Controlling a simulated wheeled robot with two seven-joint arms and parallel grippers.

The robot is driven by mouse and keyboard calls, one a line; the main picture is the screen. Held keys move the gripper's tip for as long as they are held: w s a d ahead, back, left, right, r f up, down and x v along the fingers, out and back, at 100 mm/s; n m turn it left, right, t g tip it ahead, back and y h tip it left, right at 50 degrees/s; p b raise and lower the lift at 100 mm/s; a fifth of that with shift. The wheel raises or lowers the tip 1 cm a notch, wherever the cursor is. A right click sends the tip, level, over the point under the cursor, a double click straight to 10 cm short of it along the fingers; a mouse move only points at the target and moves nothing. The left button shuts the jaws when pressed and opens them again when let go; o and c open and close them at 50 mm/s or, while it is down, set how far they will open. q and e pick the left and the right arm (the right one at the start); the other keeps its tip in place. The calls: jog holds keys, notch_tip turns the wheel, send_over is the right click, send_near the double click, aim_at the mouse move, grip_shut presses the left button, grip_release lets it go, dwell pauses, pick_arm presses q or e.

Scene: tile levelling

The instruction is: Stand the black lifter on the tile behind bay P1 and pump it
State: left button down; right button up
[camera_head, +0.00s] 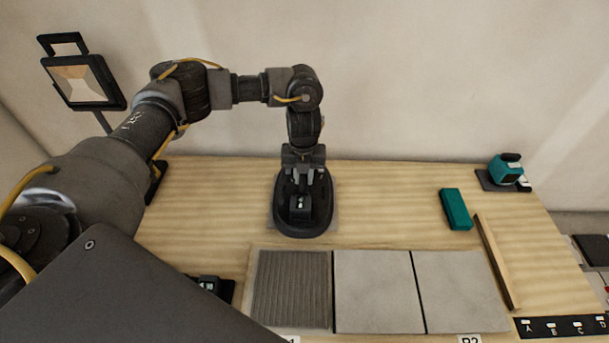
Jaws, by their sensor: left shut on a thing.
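The black lifter (281,218) has an oval base and stands upright on a grey tile (335,217). Only thin edges of that tile show around the base. The tile lies on the wooden table behind the ribbed grey patch of bay P1 (291,290). My left gripper (303,180) points down from above and is shut on the upper part of the lifter. The fingers hide part of the lifter's top, and I cannot tell how far its handle is pressed. My right gripper is out of view.
Two flat grey tiles (378,290) lie right of the ribbed patch. A wooden strip (497,262), a teal block (455,209) and a teal tool (506,171) are farther right. A black lettered strip (564,327) is at the front right. The table (385,190) is clear right of the lifter.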

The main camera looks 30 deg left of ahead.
pick_arm(q)
jog(key=shift+f, duration=0.55)
dwell(0.9)
jog(key=c, duration=1.2)
grip_release()
jog(key=shift+o, duration=0.2)
jog(key=shift+f, duration=0.1)
notch_tip(320, 180, up, 11)
jog(key=shift+b, duration=0.4)
